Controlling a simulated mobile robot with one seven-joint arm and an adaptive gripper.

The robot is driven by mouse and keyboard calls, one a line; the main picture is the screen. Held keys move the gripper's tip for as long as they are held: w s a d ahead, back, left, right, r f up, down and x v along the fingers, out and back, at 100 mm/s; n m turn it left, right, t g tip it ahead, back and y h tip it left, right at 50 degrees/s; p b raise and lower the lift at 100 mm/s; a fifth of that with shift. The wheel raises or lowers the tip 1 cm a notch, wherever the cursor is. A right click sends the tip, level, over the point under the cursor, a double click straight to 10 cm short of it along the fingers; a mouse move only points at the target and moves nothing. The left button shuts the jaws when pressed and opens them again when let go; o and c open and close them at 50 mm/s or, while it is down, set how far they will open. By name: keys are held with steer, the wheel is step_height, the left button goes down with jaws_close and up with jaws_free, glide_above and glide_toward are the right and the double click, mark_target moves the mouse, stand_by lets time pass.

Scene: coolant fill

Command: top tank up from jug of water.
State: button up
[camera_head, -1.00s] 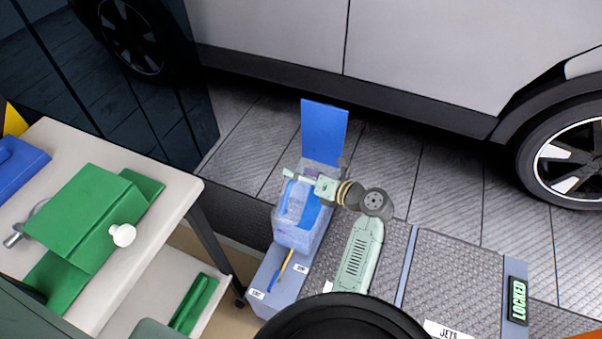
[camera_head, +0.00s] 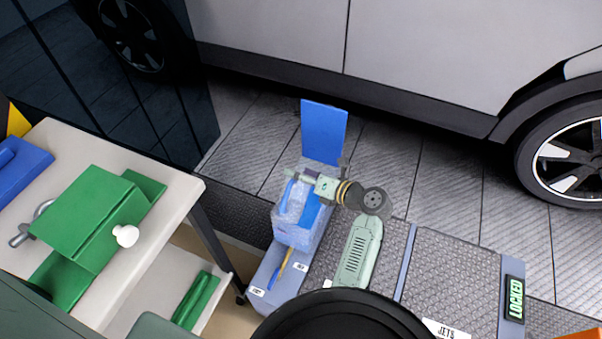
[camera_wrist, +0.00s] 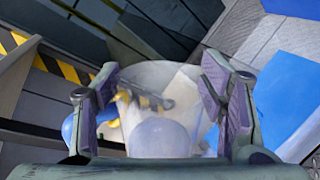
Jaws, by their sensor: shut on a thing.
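A translucent, bluish jug (camera_head: 292,232) stands upright on a narrow blue-grey ledge in the head view. Its pale wall shows between my fingers in the wrist view (camera_wrist: 155,78). My gripper (camera_head: 298,178) reaches in from the right at the jug's upper part and is shut on it, with one finger on each side (camera_wrist: 158,100). A blue part (camera_wrist: 75,128) shows at the left of the wrist view. A raised blue panel (camera_head: 324,130) stands just behind the jug. I cannot make out the tank's opening or the water level.
A thin yellow and blue stick (camera_head: 280,270) lies in front of the jug between small labels. A bench with a green block (camera_head: 85,215) is at left. A parked car (camera_head: 400,60) is behind.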

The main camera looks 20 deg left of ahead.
steer(key=shift+w+f+m+g+p, duration=0.3)
steer(key=shift+m+p, duration=0.1)
steer(key=shift+p, duration=0.2)
stand_by(0.3)
steer(key=shift+w+f+m+g, duration=0.3)
steer(key=shift+f+m, duration=0.3)
steer(key=shift+f, duration=0.15)
stand_by(0.3)
